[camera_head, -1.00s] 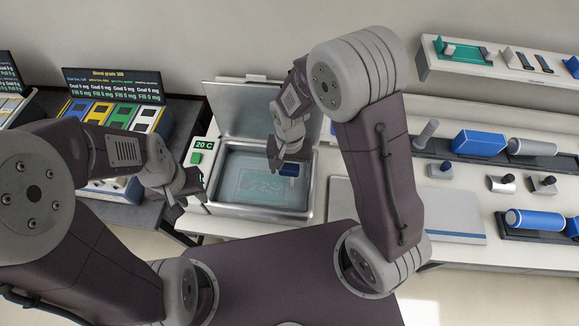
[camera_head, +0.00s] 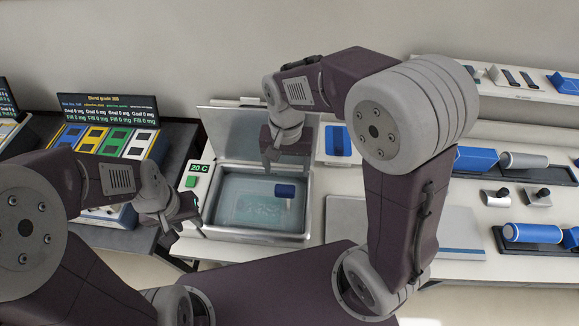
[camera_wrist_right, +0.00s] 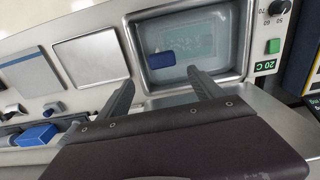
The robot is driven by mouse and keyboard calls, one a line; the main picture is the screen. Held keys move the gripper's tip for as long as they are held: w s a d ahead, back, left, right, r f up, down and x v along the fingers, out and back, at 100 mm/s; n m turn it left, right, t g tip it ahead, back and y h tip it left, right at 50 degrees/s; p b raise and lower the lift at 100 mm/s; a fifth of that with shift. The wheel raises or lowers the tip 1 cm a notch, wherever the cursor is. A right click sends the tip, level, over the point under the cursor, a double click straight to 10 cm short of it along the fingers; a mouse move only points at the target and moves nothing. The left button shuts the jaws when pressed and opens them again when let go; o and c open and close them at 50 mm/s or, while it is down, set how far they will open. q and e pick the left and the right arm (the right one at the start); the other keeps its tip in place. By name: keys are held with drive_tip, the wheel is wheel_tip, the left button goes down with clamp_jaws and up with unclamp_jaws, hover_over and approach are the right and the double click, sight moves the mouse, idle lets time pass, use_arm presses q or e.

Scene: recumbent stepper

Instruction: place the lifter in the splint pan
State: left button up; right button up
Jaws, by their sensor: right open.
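The lifter, a small tool with a blue handle (camera_head: 285,190), lies in the splint pan in the head view, towards its right side. Its blue part also shows in the right wrist view (camera_wrist_right: 161,60). The splint pan (camera_head: 222,232) is a metal basin with a pale teal inside and a raised lid; its rim also shows in the right wrist view (camera_wrist_right: 190,92). My right gripper (camera_head: 268,168) is open and empty above the pan's back edge, apart from the lifter. My left gripper (camera_head: 184,218) hangs left of the pan; its jaw opening is unclear.
A green button and a 20 C display (camera_head: 199,168) sit left of the pan. A flat grey plate (camera_head: 440,238) lies to the right. Blue rollers (camera_head: 533,232) and a blue block stand further right. A blend station with coloured slots (camera_head: 118,135) is at left.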

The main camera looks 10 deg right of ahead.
drive_tip(key=s+d+f+n+t, duration=0.1)
drive_tip(key=s+d+f+n, duration=0.2)
drive_tip(key=s+d+f, duration=0.35)
drive_tip(key=d+f+b, duration=0.1)
drive_tip(key=f+b, duration=0.1)
drive_tip(key=b, duration=0.1)
drive_tip(key=d+f+b, duration=0.1)
drive_tip(key=f+b, duration=0.1)
drive_tip(key=shift+s+d+f, duration=0.1)
drive_tip(key=shift+s+d, duration=0.25)
drive_tip(key=shift+s, duration=0.05)
